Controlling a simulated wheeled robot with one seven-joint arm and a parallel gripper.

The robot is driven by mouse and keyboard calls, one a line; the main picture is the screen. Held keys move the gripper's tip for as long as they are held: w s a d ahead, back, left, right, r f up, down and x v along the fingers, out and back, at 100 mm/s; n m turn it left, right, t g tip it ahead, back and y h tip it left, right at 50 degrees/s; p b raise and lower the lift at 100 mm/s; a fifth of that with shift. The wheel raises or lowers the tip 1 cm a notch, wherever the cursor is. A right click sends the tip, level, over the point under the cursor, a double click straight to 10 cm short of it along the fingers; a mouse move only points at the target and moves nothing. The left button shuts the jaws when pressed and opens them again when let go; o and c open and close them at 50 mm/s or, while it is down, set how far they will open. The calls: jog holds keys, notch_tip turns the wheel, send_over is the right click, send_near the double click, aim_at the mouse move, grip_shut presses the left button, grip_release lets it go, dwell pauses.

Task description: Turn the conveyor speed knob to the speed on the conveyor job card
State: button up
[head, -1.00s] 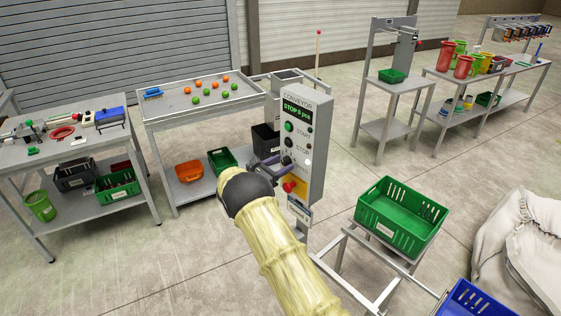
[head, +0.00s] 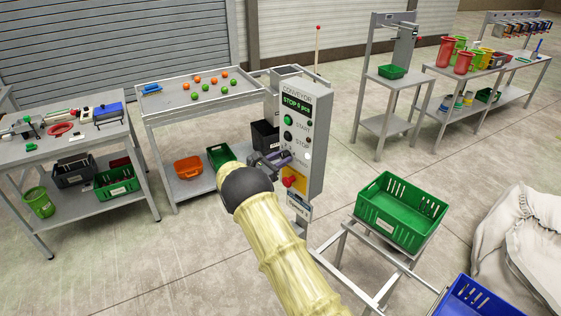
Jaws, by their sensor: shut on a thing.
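The grey conveyor control box (head: 316,130) stands on a post, with a green-lit display (head: 296,105) reading "STOP 0 pcs". A green START button (head: 289,120) and a dark STOP button (head: 287,138) sit below it. My gripper (head: 282,159) reaches the box from the left, below the STOP button, and is shut on the speed knob. Its fingers and wrist hide the knob, so its pointer and setting cannot be read. The job card (head: 298,205) hangs under the box; its lettering is too small to read now.
A red emergency button on a yellow plate (head: 291,181) sits just below my gripper. A green crate (head: 400,210) on a stand is to the right. A sorting table (head: 170,105) with several coloured balls stands behind left. Floor between the benches is clear.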

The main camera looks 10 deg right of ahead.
jog(key=m+b, duration=0.2)
jog(key=b, duration=0.2)
jog(key=m+b, duration=0.2)
jog(key=b, duration=0.2)
jog(key=shift+a+f+b, duration=0.15)
jog(key=shift+f+b, duration=0.2)
jog(key=m+b, duration=0.1)
jog(key=b, duration=0.1)
jog(key=m+b, duration=0.2)
jog(key=shift+r, duration=0.25)
jog(key=o, duration=1)
jog(key=shift+r, duration=0.1)
jog(key=b+v, duration=0.3)
jog(key=v, duration=1.4)
jog(key=shift+s+a+b, duration=0.15)
jog(key=shift+b, duration=0.25)
